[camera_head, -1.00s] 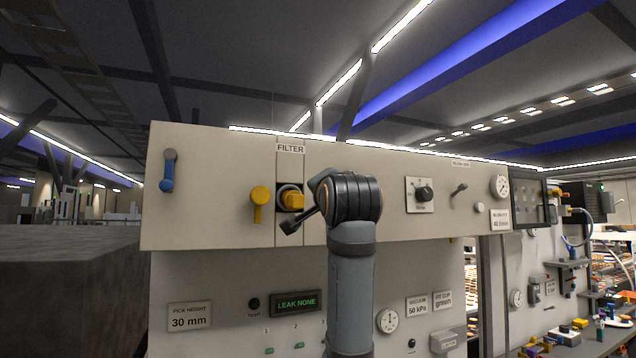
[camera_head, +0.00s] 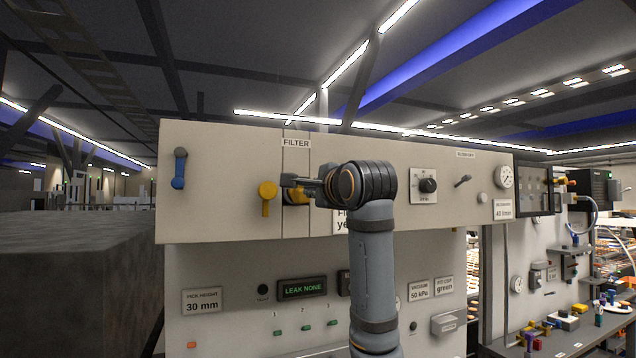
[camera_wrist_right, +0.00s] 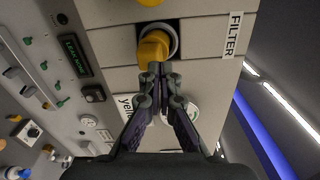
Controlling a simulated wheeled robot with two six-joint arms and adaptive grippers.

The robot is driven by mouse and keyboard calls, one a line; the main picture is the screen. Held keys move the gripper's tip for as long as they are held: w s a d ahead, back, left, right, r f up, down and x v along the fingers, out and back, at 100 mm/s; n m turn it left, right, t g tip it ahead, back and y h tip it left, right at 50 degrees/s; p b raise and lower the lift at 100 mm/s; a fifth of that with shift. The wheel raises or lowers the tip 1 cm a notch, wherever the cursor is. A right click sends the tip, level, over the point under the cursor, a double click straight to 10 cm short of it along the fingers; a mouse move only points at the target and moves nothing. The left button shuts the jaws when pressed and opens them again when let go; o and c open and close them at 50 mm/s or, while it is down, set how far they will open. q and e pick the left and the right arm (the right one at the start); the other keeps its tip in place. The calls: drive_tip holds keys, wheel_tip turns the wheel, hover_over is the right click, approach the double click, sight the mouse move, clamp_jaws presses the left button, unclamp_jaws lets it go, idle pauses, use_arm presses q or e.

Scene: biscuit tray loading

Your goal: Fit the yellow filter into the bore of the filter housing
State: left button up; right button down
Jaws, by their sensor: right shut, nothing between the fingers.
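The yellow filter (camera_wrist_right: 155,47) is at the bore of the filter housing (camera_wrist_right: 172,30) in the right wrist view, with a grey ring around it. How deep it sits, I cannot tell. In the head view the filter (camera_head: 296,197) is partly hidden behind my right gripper (camera_head: 284,182). In the wrist view my right gripper (camera_wrist_right: 160,68) is shut and empty, its fingertips at the filter's near edge. Whether they touch it is unclear. My left gripper is not in view.
A yellow lever (camera_head: 267,196) hangs just left of the bore, and a blue-handled lever (camera_head: 179,170) is farther left. The FILTER label (camera_head: 296,143) is above. A dial (camera_head: 428,186) and a gauge (camera_head: 505,177) are to the right. The display (camera_head: 302,288) reads LEAK NONE.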

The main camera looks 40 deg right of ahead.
drive_tip(key=shift+w+d, duration=0.2)
drive_tip(key=shift+w, duration=0.5)
drive_tip(key=shift+p+x, duration=0.55)
drive_tip(key=shift+x, duration=0.85)
drive_tip(key=shift+s+f, duration=0.1)
drive_tip(key=b+v, duration=0.2)
drive_tip(key=v, duration=1.3)
